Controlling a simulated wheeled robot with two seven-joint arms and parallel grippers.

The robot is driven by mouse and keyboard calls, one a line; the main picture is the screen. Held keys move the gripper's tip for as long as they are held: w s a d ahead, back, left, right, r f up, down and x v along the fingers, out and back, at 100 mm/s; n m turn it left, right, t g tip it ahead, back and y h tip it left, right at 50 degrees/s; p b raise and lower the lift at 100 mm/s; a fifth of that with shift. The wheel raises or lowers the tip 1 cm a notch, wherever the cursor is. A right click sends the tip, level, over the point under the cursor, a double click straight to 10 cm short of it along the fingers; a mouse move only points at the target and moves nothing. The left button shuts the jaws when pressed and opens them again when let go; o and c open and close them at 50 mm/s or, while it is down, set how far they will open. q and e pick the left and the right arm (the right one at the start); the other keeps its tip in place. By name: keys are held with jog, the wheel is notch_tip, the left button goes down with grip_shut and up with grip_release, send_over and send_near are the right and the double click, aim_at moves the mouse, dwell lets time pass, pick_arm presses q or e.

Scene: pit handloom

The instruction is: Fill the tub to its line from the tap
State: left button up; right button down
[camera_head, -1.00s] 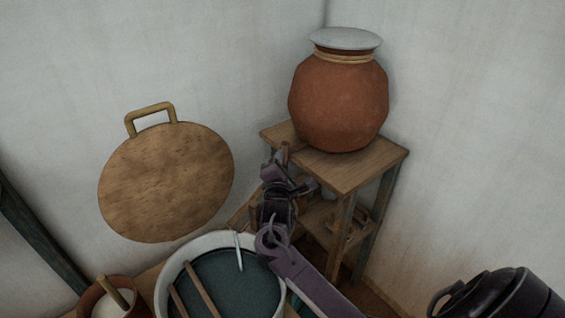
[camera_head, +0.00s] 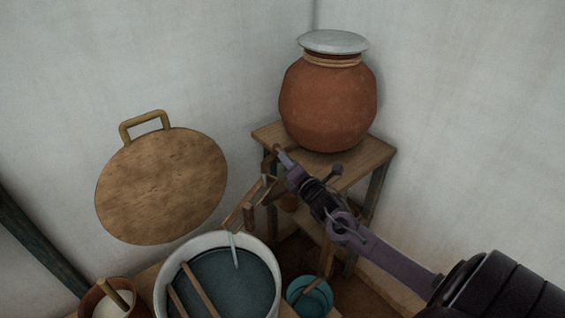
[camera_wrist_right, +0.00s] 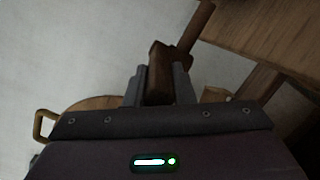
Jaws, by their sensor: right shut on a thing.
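The tub (camera_head: 276,265) has a pale rim and holds dark blue-green liquid (camera_head: 235,280). A brown wooden tap (camera_head: 267,160) sits low on the left of the clay pot (camera_head: 328,105). My right gripper (camera_head: 283,156) reaches in from the right at the tap. In the right wrist view my right gripper (camera_wrist_right: 159,85) is shut on the tap's brown block (camera_wrist_right: 160,70), with a rod leading up right. My left gripper is not in view.
The lidded pot stands on a wooden stand (camera_head: 367,160). A wooden trough (camera_head: 243,213) slopes between tap and tub. Two sticks (camera_head: 198,290) cross the tub. A teal bowl (camera_head: 310,300) and a small brown pot (camera_head: 95,300) flank it. A round board (camera_head: 160,185) is against the wall.

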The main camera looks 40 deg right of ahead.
jog(key=shift+d+f+n+y+b, duration=0.1)
jog(key=shift+d+n+y+b, duration=0.3)
jog(key=shift+n+y, duration=0.4)
jog(key=shift+d+n+y+b, duration=0.25)
jog(key=shift+d+n+y, duration=0.2)
jog(key=shift+y, duration=0.65)
jog(key=c, duration=1.2)
grip_release()
jog(key=shift+c, duration=0.2)
jog(key=s, duration=0.7)
jog(key=shift+s+d+b, duration=0.35)
jog(key=shift+s+b, duration=0.05)
